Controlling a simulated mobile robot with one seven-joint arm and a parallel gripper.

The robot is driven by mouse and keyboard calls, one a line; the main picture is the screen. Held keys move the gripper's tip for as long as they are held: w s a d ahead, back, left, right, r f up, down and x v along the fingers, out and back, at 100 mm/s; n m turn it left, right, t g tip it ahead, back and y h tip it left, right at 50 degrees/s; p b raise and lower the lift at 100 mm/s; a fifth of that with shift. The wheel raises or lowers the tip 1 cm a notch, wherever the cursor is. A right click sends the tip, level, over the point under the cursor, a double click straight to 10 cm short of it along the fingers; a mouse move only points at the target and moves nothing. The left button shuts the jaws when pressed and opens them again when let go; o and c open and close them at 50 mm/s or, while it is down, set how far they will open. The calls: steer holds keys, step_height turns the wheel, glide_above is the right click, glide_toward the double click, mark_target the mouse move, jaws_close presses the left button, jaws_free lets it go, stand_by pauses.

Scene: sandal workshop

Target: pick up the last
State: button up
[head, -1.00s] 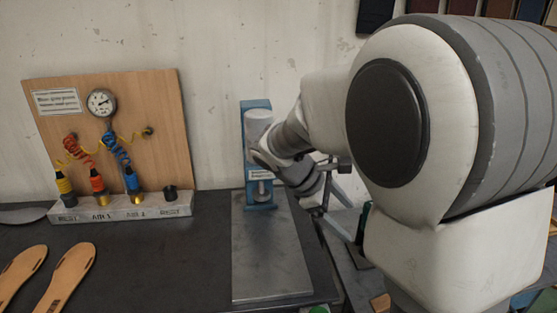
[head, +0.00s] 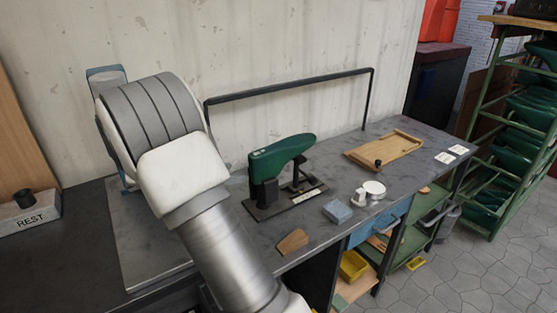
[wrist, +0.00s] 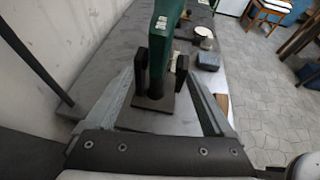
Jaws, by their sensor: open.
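The green last (head: 280,157) rests on a black stand (head: 286,200) with upright posts, on the dark bench. My gripper (wrist: 160,70) is open, with a grey finger on either side of the view of the stand. Nothing is held between the fingers. I cannot tell how far the fingertips are from the last. In the head view my arm crosses the left side and the gripper is hidden.
A grey-blue block (head: 337,211), a white round item (head: 374,188) and a brown wedge (head: 292,242) lie on the bench near the stand. A black rail frame (head: 290,87) stands behind. A wooden tray (head: 384,150) lies farther right. Green shelves (head: 505,130) stand at far right.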

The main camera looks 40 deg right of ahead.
mark_target(251, 164)
steer(key=shift+w+d, duration=0.1)
steer(key=shift+d, duration=1.9)
steer(key=x, duration=0.1)
steer(key=b+x, duration=0.1)
steer(key=x, duration=0.3)
steer(key=shift+d+r+b, duration=0.25)
steer(key=shift+r+b, duration=0.05)
steer(key=shift+r, duration=0.05)
jaws_close()
